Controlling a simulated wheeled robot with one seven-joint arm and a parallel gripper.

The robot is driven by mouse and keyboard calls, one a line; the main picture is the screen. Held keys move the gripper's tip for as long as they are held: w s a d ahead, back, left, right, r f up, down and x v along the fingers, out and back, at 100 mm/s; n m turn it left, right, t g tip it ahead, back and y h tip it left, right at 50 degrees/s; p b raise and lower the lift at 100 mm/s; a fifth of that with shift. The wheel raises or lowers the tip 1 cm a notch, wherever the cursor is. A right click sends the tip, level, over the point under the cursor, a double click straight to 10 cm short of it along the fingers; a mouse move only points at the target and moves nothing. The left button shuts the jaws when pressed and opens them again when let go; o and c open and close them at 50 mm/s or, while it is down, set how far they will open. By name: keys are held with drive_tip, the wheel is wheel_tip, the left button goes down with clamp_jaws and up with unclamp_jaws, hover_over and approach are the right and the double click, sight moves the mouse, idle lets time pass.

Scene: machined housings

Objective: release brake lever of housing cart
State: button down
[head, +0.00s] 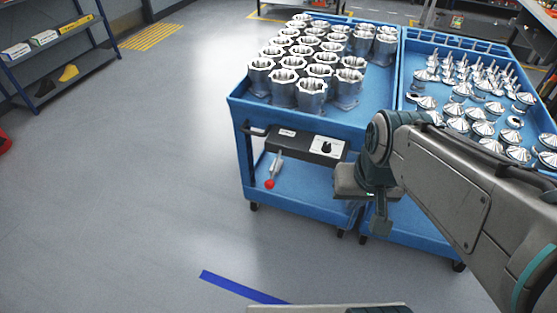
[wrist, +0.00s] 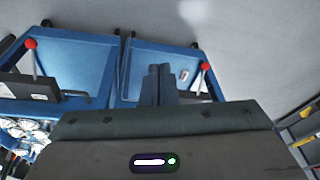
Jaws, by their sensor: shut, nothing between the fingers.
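The housing cart (head: 295,122) is blue and carries rows of silver machined housings (head: 312,85) on its top. Its brake lever (head: 276,164) is a light rod with a red knob (head: 269,183), hanging down from the dark box on the cart's front. In the wrist view, which looks inverted, this lever's red knob (wrist: 205,66) is right of the fingers. My gripper (head: 381,230) is shut and empty, pointing down in front of the carts, to the right of the lever and apart from it. Its fingers (wrist: 160,70) show together in the wrist view.
A second blue cart (head: 400,75) with silver conical parts stands close on the right; its own red-knobbed lever (wrist: 30,43) shows in the wrist view. My arm hides part of that cart. The floor (head: 130,190) left of the carts is open. A shelf (head: 60,50) stands far left.

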sight(275, 168)
drive_tip(key=w+a+f+m+y+b, duration=0.35)
drive_tip(key=w+f+b, duration=0.3)
drive_tip(key=f, duration=0.25)
drive_tip(key=w+a+f+m+y+b, duration=0.3)
drive_tip(key=w+a+f+m+b, duration=0.15)
drive_tip(key=f+b, duration=0.4)
drive_tip(key=w+d+f+m+t+y+b, duration=0.2)
drive_tip(key=w+f+m+t+b, duration=0.2)
drive_tip(key=w+f+m+b, duration=0.6)
drive_tip(key=w+f+b, duration=0.2)
drive_tip(key=w+f, duration=0.4)
drive_tip(key=f, duration=0.1)
drive_tip(key=shift+m, duration=0.4)
drive_tip(key=shift+w+a+f, duration=0.1)
drive_tip(key=b+x, duration=0.3)
drive_tip(key=x, duration=0.7)
drive_tip(key=shift+s+a+r, duration=0.15)
drive_tip(key=shift+a+r, duration=0.1)
drive_tip(key=shift+r, duration=0.35)
drive_tip(key=shift+s+a+r, duration=0.2)
drive_tip(key=shift+a+r, duration=0.1)
drive_tip(key=shift+r, duration=0.3)
drive_tip(key=shift+s+a+r, duration=0.15)
drive_tip(key=shift+a+r, duration=0.1)
drive_tip(key=shift+r, duration=0.35)
